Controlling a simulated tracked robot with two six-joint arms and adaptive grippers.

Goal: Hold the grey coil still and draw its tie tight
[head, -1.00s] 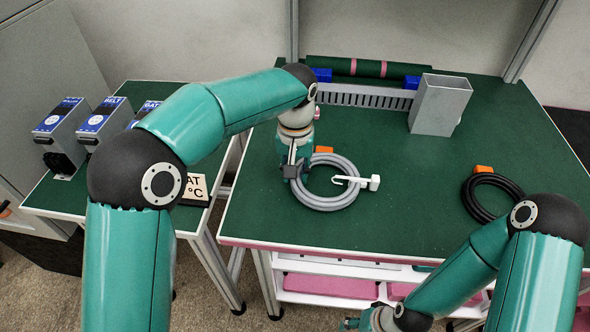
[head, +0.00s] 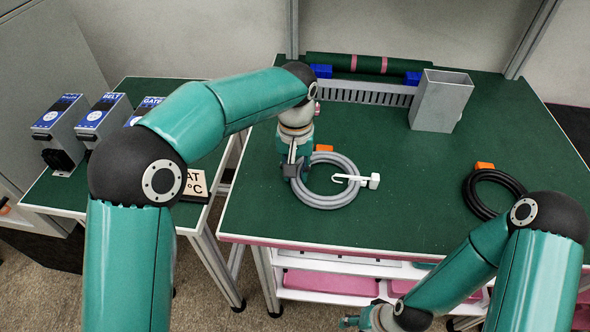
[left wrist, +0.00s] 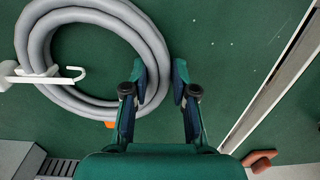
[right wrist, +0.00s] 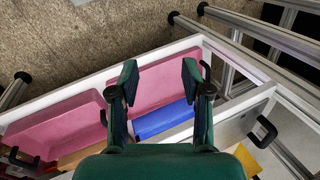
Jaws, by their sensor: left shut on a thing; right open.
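The grey coil (head: 325,203) lies flat on the green bench top; it also shows in the left wrist view (left wrist: 155,45). Its white tie (head: 357,181) sits on the coil's right side, with a hooked strip reaching inward and a blocky head outward. The tie also shows in the left wrist view (left wrist: 40,75). My left gripper (head: 296,170) is shut on the coil's left side, one finger inside the ring and one outside (left wrist: 160,85). My right gripper (right wrist: 160,75) is open and empty, low in front of the bench, far from the coil.
A black coil (head: 478,205) with an orange tag (head: 484,166) lies to the right. A grey open box (head: 440,102) and a slotted duct (head: 365,95) stand behind. Pink trays (right wrist: 60,125) and a blue item (right wrist: 163,120) lie below my right gripper. Bench space right of the tie is clear.

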